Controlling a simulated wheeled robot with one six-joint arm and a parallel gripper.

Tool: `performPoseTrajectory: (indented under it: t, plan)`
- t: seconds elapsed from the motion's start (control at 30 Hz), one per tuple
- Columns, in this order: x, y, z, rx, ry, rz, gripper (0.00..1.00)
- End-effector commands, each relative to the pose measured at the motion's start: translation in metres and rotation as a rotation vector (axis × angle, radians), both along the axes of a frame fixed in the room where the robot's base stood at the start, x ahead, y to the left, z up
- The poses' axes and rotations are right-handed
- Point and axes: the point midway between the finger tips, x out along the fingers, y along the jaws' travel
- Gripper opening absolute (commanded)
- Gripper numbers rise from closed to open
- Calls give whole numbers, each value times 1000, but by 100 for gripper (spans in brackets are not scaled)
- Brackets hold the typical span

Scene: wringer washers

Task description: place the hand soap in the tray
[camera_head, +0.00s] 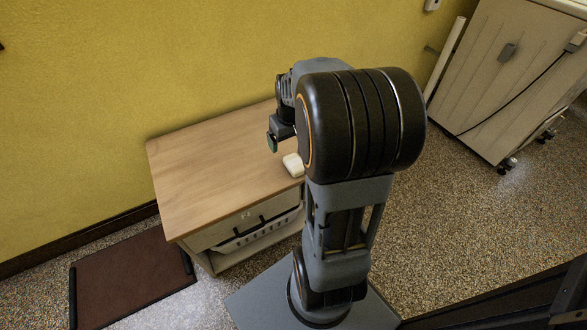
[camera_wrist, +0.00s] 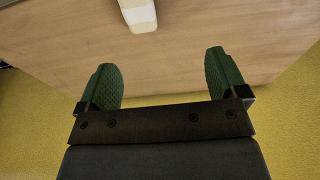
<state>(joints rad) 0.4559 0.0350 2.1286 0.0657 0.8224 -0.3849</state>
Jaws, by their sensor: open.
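The hand soap, a small white block (camera_head: 293,165), lies on the wooden top of a low cabinet, near its right edge. In the wrist view it shows as a pale block (camera_wrist: 139,13) cut off by the top edge. The tray (camera_head: 131,282) appears to be the flat reddish-brown panel with dark side bars on the floor, left of the cabinet; it looks empty. My gripper (camera_head: 273,141) is over the cabinet top, close to the soap on its wall side. In the wrist view my gripper (camera_wrist: 164,76) has its green fingers wide apart with nothing between them.
The wooden-topped cabinet (camera_head: 205,165) stands against the yellow wall and has a dark-handled drawer (camera_head: 250,219). A pale cabinet on casters (camera_head: 498,75) stands at the upper right. Speckled floor is open between them. A dark edge (camera_head: 520,305) crosses the lower right.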

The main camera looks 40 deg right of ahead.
Motion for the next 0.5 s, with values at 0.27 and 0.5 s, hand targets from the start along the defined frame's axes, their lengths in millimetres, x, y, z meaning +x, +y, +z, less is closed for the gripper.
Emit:
performPoseTrajectory:
  t: [0.27, 0.5]
  plan:
    - [11, -44, -54, 10, 16, -21, 92]
    - [16, -46, -95, 11, 16, -22, 92]
